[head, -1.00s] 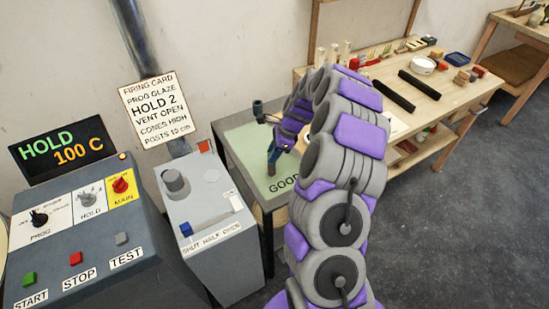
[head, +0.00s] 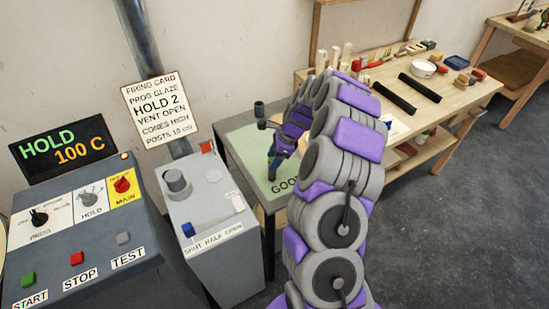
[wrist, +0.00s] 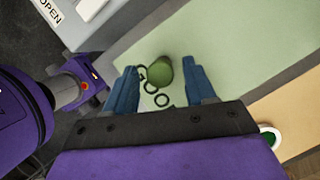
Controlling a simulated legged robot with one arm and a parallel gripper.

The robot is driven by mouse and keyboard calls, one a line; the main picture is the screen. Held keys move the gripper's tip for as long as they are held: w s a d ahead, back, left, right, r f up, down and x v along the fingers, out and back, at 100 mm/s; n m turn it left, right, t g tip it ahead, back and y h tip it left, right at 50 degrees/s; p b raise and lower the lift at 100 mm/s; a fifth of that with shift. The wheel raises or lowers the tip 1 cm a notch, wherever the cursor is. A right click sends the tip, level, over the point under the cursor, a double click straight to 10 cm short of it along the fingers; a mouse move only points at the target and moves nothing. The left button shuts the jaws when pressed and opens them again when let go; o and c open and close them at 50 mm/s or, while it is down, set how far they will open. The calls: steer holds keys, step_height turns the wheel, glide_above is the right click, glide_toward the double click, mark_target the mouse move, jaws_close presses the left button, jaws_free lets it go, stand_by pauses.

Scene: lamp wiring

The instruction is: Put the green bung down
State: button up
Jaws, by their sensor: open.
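The green bung (wrist: 160,72) shows in the wrist view between the fingers of my open gripper (wrist: 160,66). It is over or on the pale green mat (wrist: 235,50) that bears the lettering "GOOD"; I cannot tell whether it rests fully on it. Gaps show between the bung and both fingers. In the head view my gripper (head: 272,172) points down over the same mat (head: 243,143), near the lettering. The bung cannot be made out there, behind the fingers.
A grey vent box (head: 205,210) stands left of the mat, beside the control panel (head: 80,235). A dark cylinder (head: 259,108) stands at the mat's back. A wooden bench (head: 450,100) with several small items lies to the right.

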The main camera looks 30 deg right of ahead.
steer(key=d+p+v, duration=0.1)
steer(key=p+v, duration=0.2)
steer(key=v, duration=0.8)
steer(key=s+a+r+n+g, duration=0.1)
steer(key=s+a+r+n, duration=0.55)
steer(key=a, duration=0.35)
steer(key=s+a+r+n+g, duration=0.1)
steer(key=s+a+r+n, duration=0.5)
steer(key=a, duration=0.3)
steer(key=s+a+f+n+g+h, duration=0.1)
steer(key=s+n+h, duration=0.3)
steer(key=s, duration=2.1)
steer(key=a+n, duration=0.1)
steer(key=n, duration=0.5)
steer(key=shift+s+a+f+g, duration=0.2)
steer(key=shift+s+a+g, duration=0.05)
steer(key=shift+a+g, duration=0.1)
steer(key=shift+d, duration=0.15)
